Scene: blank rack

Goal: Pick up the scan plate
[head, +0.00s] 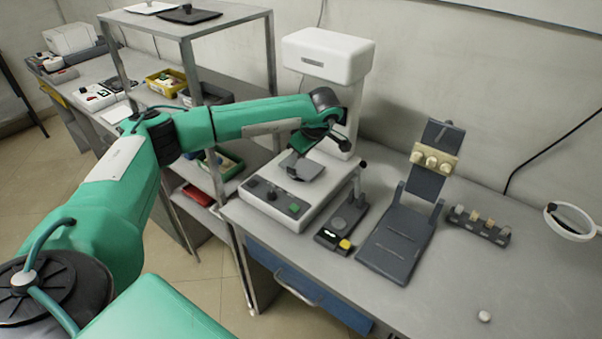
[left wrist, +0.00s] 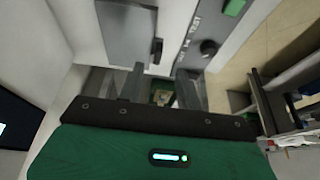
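A flat grey square plate (head: 308,171), which I take for the scan plate, lies on the white base of the scanner (head: 318,192). My left gripper (head: 292,163) is over the scanner base, at the plate's left edge in the head view. In the left wrist view the grey plate (left wrist: 126,32) shows beyond the fingers. My left gripper (left wrist: 161,88) shows two fingers apart with a gap between them, and nothing is seen held. Whether a finger touches the plate I cannot tell. My right gripper is in neither view.
The scanner's white head (head: 328,55) stands above and behind my left gripper. A metal shelf (head: 225,22) rises to the left. A small dark device (head: 340,228), a dark stand (head: 398,240) and a block rack (head: 478,226) are to the right. The bench's right front is mostly clear.

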